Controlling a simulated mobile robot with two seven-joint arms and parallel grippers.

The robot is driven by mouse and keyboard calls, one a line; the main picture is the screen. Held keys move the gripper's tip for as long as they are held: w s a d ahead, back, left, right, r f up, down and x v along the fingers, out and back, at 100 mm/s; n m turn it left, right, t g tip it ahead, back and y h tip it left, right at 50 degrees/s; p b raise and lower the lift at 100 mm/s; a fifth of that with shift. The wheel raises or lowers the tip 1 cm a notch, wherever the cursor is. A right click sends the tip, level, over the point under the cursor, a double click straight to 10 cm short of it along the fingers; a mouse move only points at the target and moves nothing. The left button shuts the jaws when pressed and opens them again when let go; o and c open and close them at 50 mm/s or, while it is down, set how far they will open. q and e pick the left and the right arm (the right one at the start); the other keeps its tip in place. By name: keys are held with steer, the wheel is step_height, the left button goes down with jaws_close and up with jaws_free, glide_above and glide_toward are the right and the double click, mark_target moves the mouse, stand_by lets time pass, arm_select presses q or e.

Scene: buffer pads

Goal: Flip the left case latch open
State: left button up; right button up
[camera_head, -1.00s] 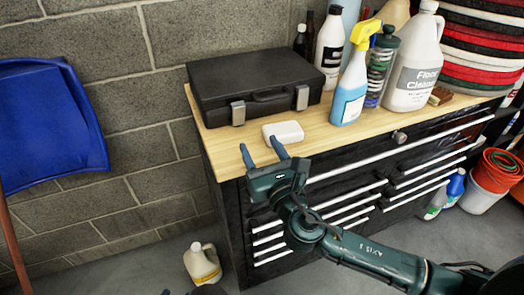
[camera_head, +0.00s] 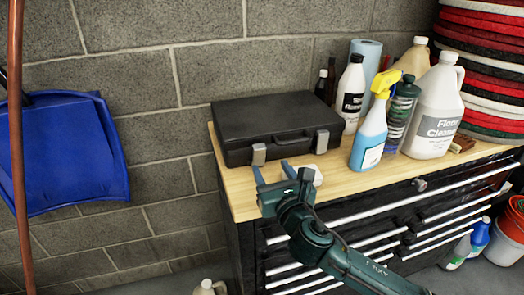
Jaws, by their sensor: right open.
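A closed black case (camera_head: 265,117) lies on the wooden top of the tool cabinet. Its left latch (camera_head: 259,154) is a grey metal clasp on the front face, near the left end. The matching right latch (camera_head: 321,141) sits to the right of the handle. Whether a fingertip touches the case I cannot tell. My left gripper is not in view.
A white block (camera_head: 307,173) lies behind my right gripper, partly hidden. A spray bottle (camera_head: 370,132) and a floor cleaner jug (camera_head: 435,110) stand right of the case. The bare worktop (camera_head: 238,196) is clear at the front left.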

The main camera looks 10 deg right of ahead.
mark_target(260, 149)
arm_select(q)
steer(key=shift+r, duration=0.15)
arm_select(e)
steer(key=w, duration=0.3)
steer(key=w+a, duration=0.1)
steer(key=w, duration=0.4)
steer(key=shift+w+a, duration=0.3)
steer(key=shift+a, duration=0.05)
steer(key=shift+c, duration=0.3)
steer(key=c, duration=0.9)
steer(key=shift+s+f+b, duration=0.15)
steer(key=shift+f+b, duration=0.25)
steer(key=shift+b, duration=0.7)
steer(key=shift+s+t+b, duration=0.15)
steer(key=shift+t+b, duration=0.45)
steer(key=shift+b, duration=0.4)
steer(key=shift+s+d+r, duration=0.1)
steer(key=shift+r, duration=0.05)
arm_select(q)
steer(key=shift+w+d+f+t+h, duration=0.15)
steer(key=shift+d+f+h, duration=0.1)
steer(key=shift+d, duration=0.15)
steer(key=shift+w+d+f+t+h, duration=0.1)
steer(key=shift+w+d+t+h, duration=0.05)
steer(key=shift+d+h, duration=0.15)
